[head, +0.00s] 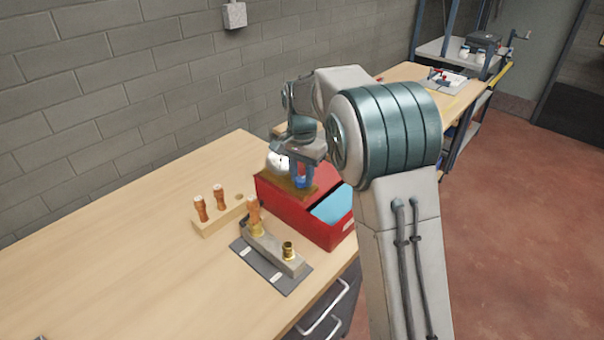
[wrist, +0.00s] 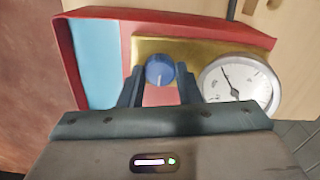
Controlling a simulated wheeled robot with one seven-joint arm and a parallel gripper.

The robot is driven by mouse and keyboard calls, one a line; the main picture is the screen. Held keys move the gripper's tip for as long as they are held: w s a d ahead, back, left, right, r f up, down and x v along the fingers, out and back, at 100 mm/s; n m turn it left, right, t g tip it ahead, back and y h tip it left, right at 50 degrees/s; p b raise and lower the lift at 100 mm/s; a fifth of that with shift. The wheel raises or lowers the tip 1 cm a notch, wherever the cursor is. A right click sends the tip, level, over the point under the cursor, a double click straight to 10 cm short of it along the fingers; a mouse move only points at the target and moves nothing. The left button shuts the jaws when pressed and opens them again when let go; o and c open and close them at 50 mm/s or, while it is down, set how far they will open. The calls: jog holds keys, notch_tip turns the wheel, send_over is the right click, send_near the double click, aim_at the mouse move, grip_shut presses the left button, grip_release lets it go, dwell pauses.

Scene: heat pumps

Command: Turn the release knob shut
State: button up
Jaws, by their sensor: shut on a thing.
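The release knob (wrist: 160,70) is blue and round with a pale pointer line. It sits on a brass-coloured plate (wrist: 195,48) on the red case. In the wrist view my gripper (wrist: 160,76) has one finger on each side of the knob and is shut on it. In the head view my gripper (head: 300,172) reaches down over the case, and a bit of the blue knob (head: 300,182) shows below the fingers. The white gauge (wrist: 238,85) is beside the knob, its needle pointing up and slightly left.
The red case (head: 285,213) with a light blue panel (head: 331,203) stands on the wooden bench (head: 130,255). Left of it are a wooden block (head: 218,220) with copper pieces and a grey block (head: 275,252) with brass fittings on a dark mat. The bench's left part is clear.

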jog(key=o, duration=1)
jog(key=shift+c, duration=0.2)
